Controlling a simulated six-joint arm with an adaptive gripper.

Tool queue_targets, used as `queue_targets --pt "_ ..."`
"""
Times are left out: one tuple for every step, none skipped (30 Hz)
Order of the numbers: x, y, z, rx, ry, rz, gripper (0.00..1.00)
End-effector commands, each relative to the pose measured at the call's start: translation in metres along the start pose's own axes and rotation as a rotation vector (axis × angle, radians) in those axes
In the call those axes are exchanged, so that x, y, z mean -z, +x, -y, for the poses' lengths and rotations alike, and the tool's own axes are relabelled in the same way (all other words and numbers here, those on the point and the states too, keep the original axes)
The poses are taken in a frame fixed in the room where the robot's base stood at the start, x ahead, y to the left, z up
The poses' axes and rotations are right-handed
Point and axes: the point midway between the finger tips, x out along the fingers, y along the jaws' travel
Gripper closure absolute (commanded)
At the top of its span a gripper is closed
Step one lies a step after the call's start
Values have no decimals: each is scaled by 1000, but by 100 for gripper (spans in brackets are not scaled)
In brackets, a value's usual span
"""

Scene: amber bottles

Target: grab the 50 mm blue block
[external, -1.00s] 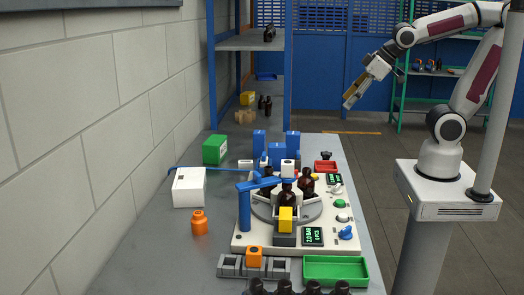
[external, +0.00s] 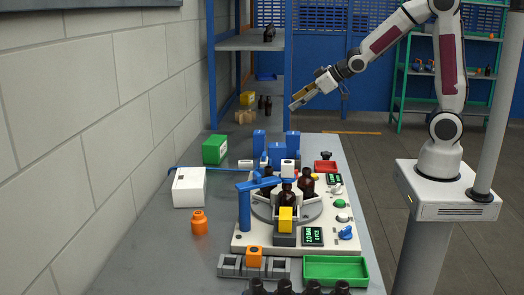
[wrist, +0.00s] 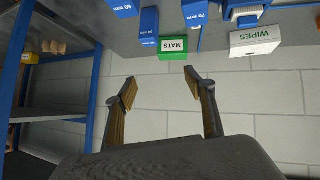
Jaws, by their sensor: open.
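Three blue blocks stand at the back of the table. The narrow one beside the green MATS box appears to be the 50 mm block (external: 259,138); its small label in the wrist view (wrist: 149,26) seems to read 50 mm. The block labelled 60 mm (wrist: 124,6) and the one labelled 70 mm (wrist: 194,12) are cut off by the top of the wrist view. My gripper (external: 294,105) is open and empty, in the air above and behind the blocks. Its spread fingers (wrist: 161,78) show in the wrist view, with wall between them.
The green MATS box (external: 215,149) and white WIPES box (external: 189,187) stand left of the blocks. A blue shelf rack (external: 249,45) is behind. A turntable fixture with amber bottles (external: 287,197) and a blue arm stands in front. A grey block wall (external: 90,110) borders the left.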

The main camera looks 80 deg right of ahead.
Motion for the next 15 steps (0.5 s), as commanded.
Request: queue_targets --pt "-2 11 -4 2 1 -7 46" --pt "-2 16 -7 4 1 -14 46" --pt "-3 23 -9 7 0 -24 46" --pt "-3 29 -11 10 0 -32 46" --pt "-4 34 -13 13 1 -39 46" --pt "-5 41 -15 17 1 -48 46" --pt "-5 46 -17 21 1 -56 46" --pt "-6 51 -19 24 2 -64 46" --pt "-8 58 -21 29 4 -74 46" --pt "-9 63 -22 34 4 -81 46" --pt "-11 68 -24 38 6 -88 46" --pt "-12 74 -26 44 9 -99 46" --pt "-14 79 -27 49 10 -106 46" --pt "-16 84 -29 54 11 -113 46" --pt "-18 90 -31 61 14 -124 46"
